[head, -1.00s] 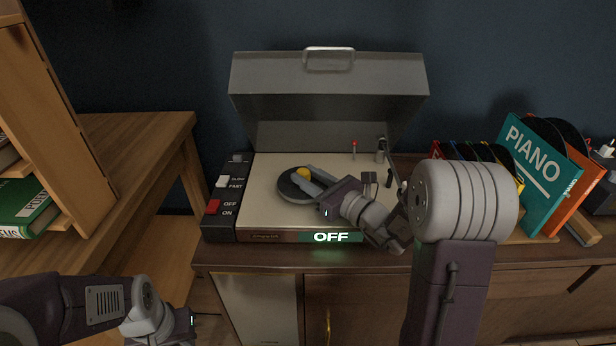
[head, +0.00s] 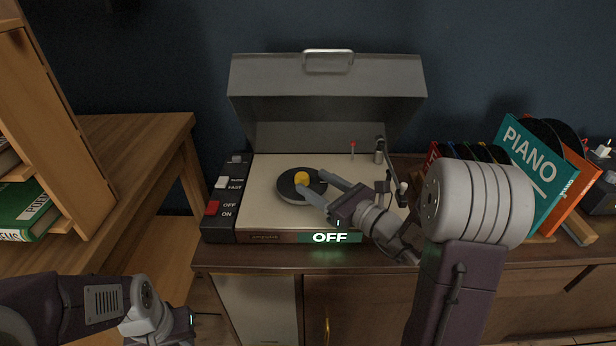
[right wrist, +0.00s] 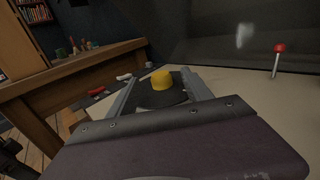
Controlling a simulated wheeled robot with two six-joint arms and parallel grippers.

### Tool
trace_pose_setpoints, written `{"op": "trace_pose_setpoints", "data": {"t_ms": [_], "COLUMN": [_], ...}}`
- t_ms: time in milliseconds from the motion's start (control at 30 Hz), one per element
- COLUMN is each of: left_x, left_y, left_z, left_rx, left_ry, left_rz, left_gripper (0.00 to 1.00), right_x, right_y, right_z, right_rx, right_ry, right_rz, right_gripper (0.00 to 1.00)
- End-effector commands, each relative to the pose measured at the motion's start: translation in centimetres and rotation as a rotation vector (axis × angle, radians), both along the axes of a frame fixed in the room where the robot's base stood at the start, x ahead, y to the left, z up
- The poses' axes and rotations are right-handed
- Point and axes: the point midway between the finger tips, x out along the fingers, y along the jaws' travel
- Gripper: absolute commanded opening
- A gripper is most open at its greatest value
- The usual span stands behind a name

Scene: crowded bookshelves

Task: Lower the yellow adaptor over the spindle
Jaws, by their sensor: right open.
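The yellow adaptor (head: 301,178) sits at the middle of the round black platter (head: 289,190) of the record player. It also shows in the right wrist view (right wrist: 161,80), upright on the platter, between and beyond my fingers. The spindle is not visible; the adaptor stands where the platter's centre is. My right gripper (head: 318,184) is open, its two fingers apart, just to the right of the adaptor and not closed on it. My left gripper (head: 190,325) is low at the bottom left, far from the player, and its fingers cannot be made out.
The grey lid (head: 325,95) stands open behind the deck. A red-tipped post (head: 352,148) and the tonearm (head: 380,158) are at the right. A switch panel (head: 225,198) lines the left side, and the display reads OFF. Records (head: 535,165) stand to the right.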

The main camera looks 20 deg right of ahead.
Motion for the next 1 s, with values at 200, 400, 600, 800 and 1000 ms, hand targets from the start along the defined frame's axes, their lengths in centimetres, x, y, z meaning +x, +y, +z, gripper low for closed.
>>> {"op": "trace_pose_setpoints", "data": {"t_ms": [200,400,600,800,1000], "left_x": [0.0,0.0,0.0,0.0,0.0], "left_y": [0.0,0.0,0.0,0.0,0.0], "left_z": [-1.2,-2.8,-2.8,-2.7,-2.7], "left_rx": [0.000,0.000,0.000,0.000,0.000], "left_ry": [-0.001,0.000,0.000,0.000,0.000], "left_rz": [0.000,0.000,0.000,0.000,0.000], "left_gripper": [0.18,0.18,0.18,0.18,0.18], "right_x": [-3.5,-4.6,-4.9,-4.9,-4.9], "right_y": [-2.1,-2.6,-2.7,-2.6,-2.6], "right_z": [-0.6,-0.3,0.0,0.0,0.0], "right_rx": [-0.002,-0.001,0.000,0.000,0.000], "right_ry": [-0.008,-0.004,0.000,0.000,0.000], "right_rz": [-0.003,-0.001,0.000,0.001,0.001], "right_gripper": [0.58,0.58,0.58,0.58,0.58]}}
